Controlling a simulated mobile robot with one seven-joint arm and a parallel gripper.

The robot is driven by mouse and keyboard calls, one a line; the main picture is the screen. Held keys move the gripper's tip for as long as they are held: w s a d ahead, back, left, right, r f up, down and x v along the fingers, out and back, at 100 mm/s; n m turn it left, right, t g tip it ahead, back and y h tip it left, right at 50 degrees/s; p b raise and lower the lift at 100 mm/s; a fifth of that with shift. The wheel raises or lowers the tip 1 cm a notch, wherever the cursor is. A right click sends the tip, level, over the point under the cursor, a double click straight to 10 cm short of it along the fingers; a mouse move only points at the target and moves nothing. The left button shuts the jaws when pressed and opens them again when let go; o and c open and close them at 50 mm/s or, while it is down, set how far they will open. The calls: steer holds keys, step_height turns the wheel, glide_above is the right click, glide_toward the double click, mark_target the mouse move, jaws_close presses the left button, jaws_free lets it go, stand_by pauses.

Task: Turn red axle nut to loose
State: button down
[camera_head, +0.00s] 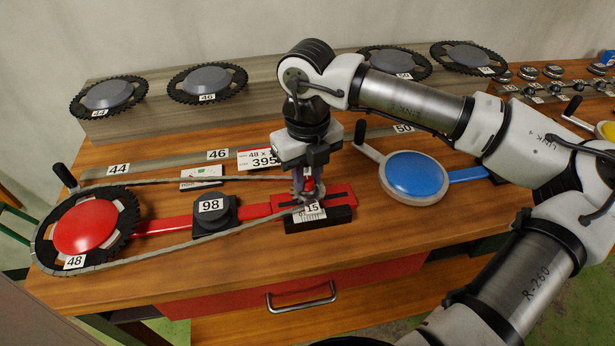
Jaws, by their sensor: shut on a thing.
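The red axle nut (309,187) is a small red piece at the right end of the red chain rig, above a small sprocket and the label 15. My gripper (308,185) points straight down over it and is shut on it, hiding most of it. The red slotted dropout block (340,199) lies under the gripper on a black base with a ruler scale. A chain (240,231) loops from the small sprocket to the large sprocket marked 48 with a red hub (85,227) at the left. How far the nut is turned cannot be told.
A black block marked 98 (211,213) stands left of the gripper. A blue disc with a crank (414,176) stands to the right. Spare sprockets (207,82) lie on the raised back shelf. A sign marked 395 (262,159) stands behind. The front of the wooden bench (200,275) is clear.

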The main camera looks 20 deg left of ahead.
steer(key=n+b, duration=0.4)
steer(key=shift+f, duration=0.2)
steer(key=n+b, duration=0.3)
steer(key=n, duration=0.2)
steer(key=shift+r, duration=0.1)
steer(key=n+b, duration=0.1)
steer(key=n, duration=0.3)
steer(key=shift+n+b, duration=0.3)
steer(key=shift+b, duration=0.05)
steer(key=n+b, duration=0.1)
steer(key=n, duration=0.4)
steer(key=shift+r, duration=0.15)
steer(key=shift+n, duration=0.3)
steer(key=c, duration=1.2)
jaws_free()
steer(key=shift+c, duration=0.2)
